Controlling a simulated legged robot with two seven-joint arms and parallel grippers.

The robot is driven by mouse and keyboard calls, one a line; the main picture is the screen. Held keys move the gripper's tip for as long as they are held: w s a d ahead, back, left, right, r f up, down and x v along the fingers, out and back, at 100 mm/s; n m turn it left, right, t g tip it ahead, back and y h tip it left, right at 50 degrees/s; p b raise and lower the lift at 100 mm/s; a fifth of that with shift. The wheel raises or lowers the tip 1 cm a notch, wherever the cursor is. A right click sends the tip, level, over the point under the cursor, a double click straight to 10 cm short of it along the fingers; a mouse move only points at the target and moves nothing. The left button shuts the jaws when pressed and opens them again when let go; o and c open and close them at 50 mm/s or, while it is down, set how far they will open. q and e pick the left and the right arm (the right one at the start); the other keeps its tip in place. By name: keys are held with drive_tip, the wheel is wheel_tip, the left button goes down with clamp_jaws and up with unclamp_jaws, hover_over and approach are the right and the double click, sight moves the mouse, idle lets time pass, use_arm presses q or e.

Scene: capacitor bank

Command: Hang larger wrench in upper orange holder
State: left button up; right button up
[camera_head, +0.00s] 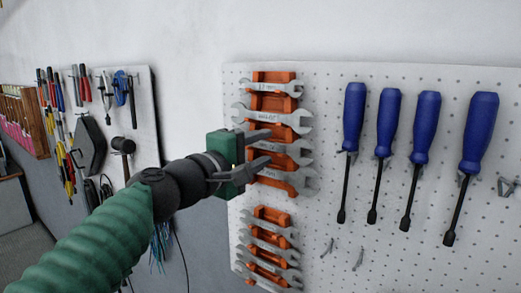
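The upper orange holder (273,77) is fixed to the white pegboard and carries several grey open-end wrenches, one above another. The top wrench (272,88) and the second wrench (275,117) show almost whole. My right gripper is not in view.
A lower orange holder (268,213) with several wrenches hangs just below. Several blue-handled screwdrivers (388,110) hang to the right, with small empty hooks (358,259) below. Another pegboard with pliers and a black mallet (123,146) is at left.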

use_arm(q)
drive_tip(key=shift+s+a, duration=0.15)
drive_tip(key=shift+s, duration=0.15)
drive_tip(key=b+v, duration=0.7)
drive_tip(key=v, duration=0.9)
drive_tip(key=w+a+f+m+g+y+b, duration=0.1)
drive_tip(key=a+f+g+y, duration=0.1)
drive_tip(key=f, duration=1.1)
drive_tip(key=w+a+f+m+g+y+b, duration=0.1)
drive_tip(key=w+a+f+g+y, duration=0.15)
drive_tip(key=f, duration=1.05)
drive_tip(key=w+a+f+m+g+y+b, duration=0.1)
drive_tip(key=f+g+y, duration=0.15)
drive_tip(key=f, duration=1.05)
drive_tip(key=s+a+f+m+g+y+b, duration=0.1)
drive_tip(key=s+a+f+m, duration=0.1)
drive_tip(key=s+f, duration=0.3)
drive_tip(key=s+a+f+m+g+y+b, duration=0.1)
drive_tip(key=s+f, duration=0.5)
drive_tip(key=f, duration=0.7)
drive_tip(key=s+a+f+m+g+y+b, duration=0.1)
drive_tip(key=s+a+f+m+g, duration=0.1)
drive_tip(key=s+f, duration=0.4)
wheel_tip(320, 180, down, 4)
drive_tip(key=m+g, duration=0.1)
drive_tip(key=m, duration=0.1)
drive_tip(key=shift+s+a+m+y, duration=0.2)
drive_tip(key=shift+a+m+y, duration=0.1)
drive_tip(key=shift+m, duration=0.1)
